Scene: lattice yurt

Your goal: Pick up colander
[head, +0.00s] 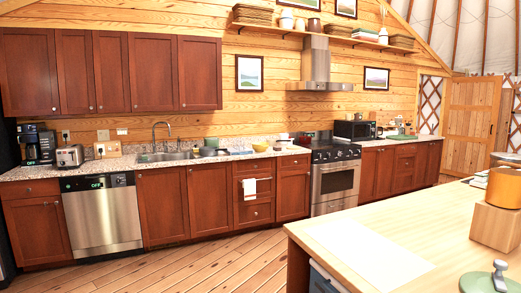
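I cannot make out a colander for certain. A small yellow bowl-shaped thing (260,146) sits on the back counter between the sink and the stove. A dark rounded thing (212,143) stands at the right end of the sink (165,157). Both are too small to show any holes. Neither of my grippers is in view.
A wooden island (310,230) fills the lower right, with an orange pot (503,187) on a wooden block (497,226) and a green round thing (480,283). A stove (335,180) stands along the back wall. The plank floor (190,268) is clear.

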